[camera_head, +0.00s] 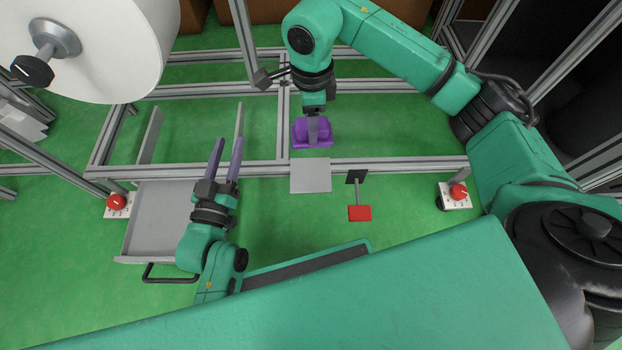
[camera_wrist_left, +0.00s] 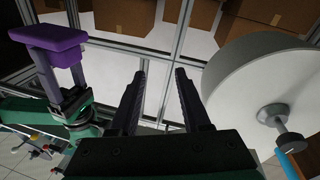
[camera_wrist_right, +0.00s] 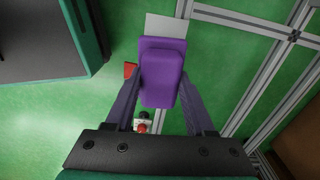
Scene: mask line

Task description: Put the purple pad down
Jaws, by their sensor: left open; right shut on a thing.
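The purple pad (camera_head: 312,133) is in my right gripper (camera_head: 312,122), which is shut on it. In the right wrist view the pad (camera_wrist_right: 162,75) sits between the two fingers. It also shows at the upper left of the left wrist view (camera_wrist_left: 52,40), at the tips of the right gripper's fingers. In the head view the pad appears just above a grey square plate (camera_head: 310,176). My left gripper (camera_head: 229,143) is open and empty, with its fingers apart beside the grey tray.
A grey tray (camera_head: 160,215) with a handle lies at the left. A red block (camera_head: 359,213) is right of the plate. Red-button boxes stand at left (camera_head: 117,205) and right (camera_head: 455,195). A large white roll (camera_head: 110,50) fills the upper left. Metal frame bars (camera_head: 390,165) cross the area.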

